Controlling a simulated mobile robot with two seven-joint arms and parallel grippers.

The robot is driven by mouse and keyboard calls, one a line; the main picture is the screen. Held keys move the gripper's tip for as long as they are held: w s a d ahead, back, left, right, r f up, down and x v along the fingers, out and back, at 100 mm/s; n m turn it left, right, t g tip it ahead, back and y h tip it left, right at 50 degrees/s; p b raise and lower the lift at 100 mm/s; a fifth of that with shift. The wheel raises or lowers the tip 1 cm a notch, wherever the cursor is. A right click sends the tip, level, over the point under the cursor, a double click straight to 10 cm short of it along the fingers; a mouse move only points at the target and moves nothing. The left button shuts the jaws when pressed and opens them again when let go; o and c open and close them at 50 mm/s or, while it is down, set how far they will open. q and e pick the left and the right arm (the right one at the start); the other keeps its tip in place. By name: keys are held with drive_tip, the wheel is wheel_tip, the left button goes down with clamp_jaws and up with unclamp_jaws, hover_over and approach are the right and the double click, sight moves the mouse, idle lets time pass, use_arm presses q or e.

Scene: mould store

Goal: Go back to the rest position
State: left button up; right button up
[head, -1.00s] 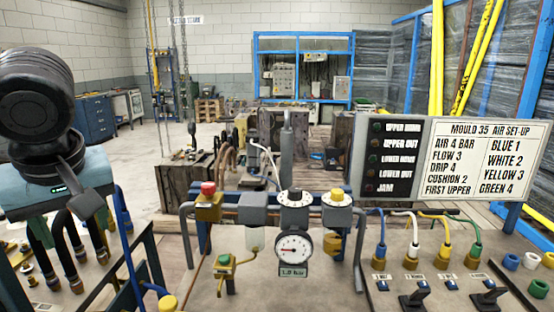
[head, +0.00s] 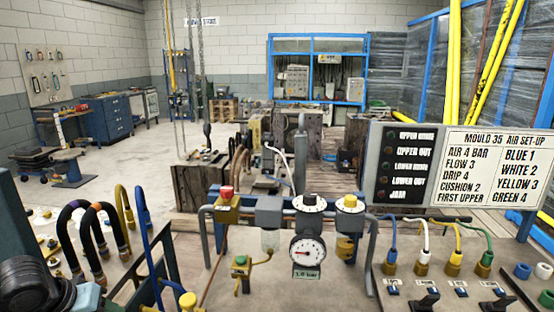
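My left arm shows only as a black rounded link and a bit of teal housing in the bottom left corner of the head view. The fingers of my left gripper are below the picture edge. My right arm and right gripper are not in view. The air panel ahead has a round gauge (head: 308,252) with a small display reading about 1.0 bar. A red-topped valve (head: 227,205) stands to its left and a yellow-topped one (head: 349,215) to its right. The set-up sign (head: 497,170) and the dark indicator board (head: 402,165) stand at right.
Blue, white, yellow and green hoses (head: 457,238) plug into the right bench, behind black-handled levers (head: 424,301). Behind are wooden crates (head: 196,190), hanging chains and a blue rack (head: 318,72). Floor at left is partly clear.

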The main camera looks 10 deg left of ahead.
use_arm(q)
drive_tip(key=s+d+f+m, duration=0.1)
drive_tip(key=s+d+f, duration=0.1)
drive_tip(key=s+f, duration=0.3)
drive_tip(key=s+d+f+m+t+h+p, duration=0.1)
drive_tip(key=s+d+f, duration=0.15)
drive_tip(key=f, duration=0.45)
drive_tip(key=s+d+f+m, duration=0.1)
drive_tip(key=s+d+f, duration=0.1)
drive_tip(key=s+f, duration=0.35)
drive_tip(key=s+d+f+m+t, duration=0.1)
drive_tip(key=s+d+f+m, duration=0.1)
drive_tip(key=s+d, duration=0.3)
drive_tip(key=s+d+f+m+t+p, duration=0.1)
drive_tip(key=s+d+f, duration=0.4)
drive_tip(key=d, duration=0.9)
drive_tip(key=shift+s+d+m, duration=0.25)
drive_tip(key=shift+s+m, duration=0.25)
drive_tip(key=shift+s, duration=0.05)
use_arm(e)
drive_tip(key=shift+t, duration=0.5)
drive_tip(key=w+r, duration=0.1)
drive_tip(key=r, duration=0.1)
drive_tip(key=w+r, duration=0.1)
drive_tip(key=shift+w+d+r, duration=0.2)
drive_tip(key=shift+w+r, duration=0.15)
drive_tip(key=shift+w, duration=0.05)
